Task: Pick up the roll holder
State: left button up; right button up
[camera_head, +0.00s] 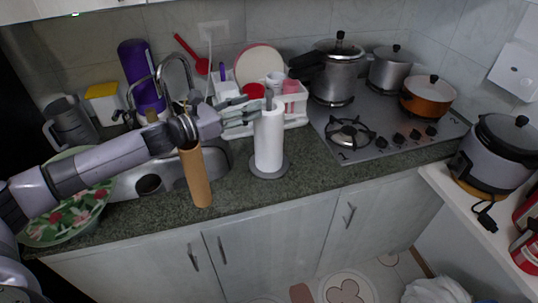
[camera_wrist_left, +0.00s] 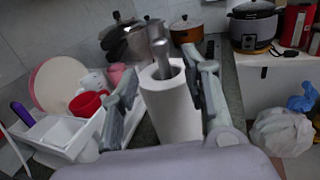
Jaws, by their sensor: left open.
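The roll holder (camera_head: 268,142) stands upright on the dark counter, with a white paper roll on it and a round grey base. My left gripper (camera_head: 250,112) reaches in from the left at the height of the roll's upper part. In the left wrist view the roll holder (camera_wrist_left: 172,108) and its grey rod show between the two open fingers of the left gripper (camera_wrist_left: 163,72). I cannot tell whether either finger touches the roll. My right gripper is not in view.
A white dish rack (camera_head: 295,108) with plates and cups stands just behind the roll. A gas stove (camera_head: 375,135) with pots is to the right. A tan cylinder (camera_head: 196,178) and a sink (camera_head: 150,182) are to the left. The counter's front edge is close.

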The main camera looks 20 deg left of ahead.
aim_at(266, 95)
pick_arm(q)
jog(key=x, duration=0.2)
jog(key=p+x, duration=0.1)
jog(key=x, duration=0.1)
jog(key=r+p+x, duration=0.1)
jog(key=x, duration=0.1)
jog(key=shift+w+d, duration=0.1)
jog(key=shift+d, duration=0.05)
jog(key=shift+w+d+f+p, duration=0.2)
jog(key=shift+w+d+p, duration=0.1)
jog(key=shift+w+d, duration=0.1)
jog(key=shift+a, duration=0.1)
jog(key=shift+s, duration=0.1)
jog(key=shift+c, duration=0.3)
grip_shut()
jog(key=shift+r, duration=0.1)
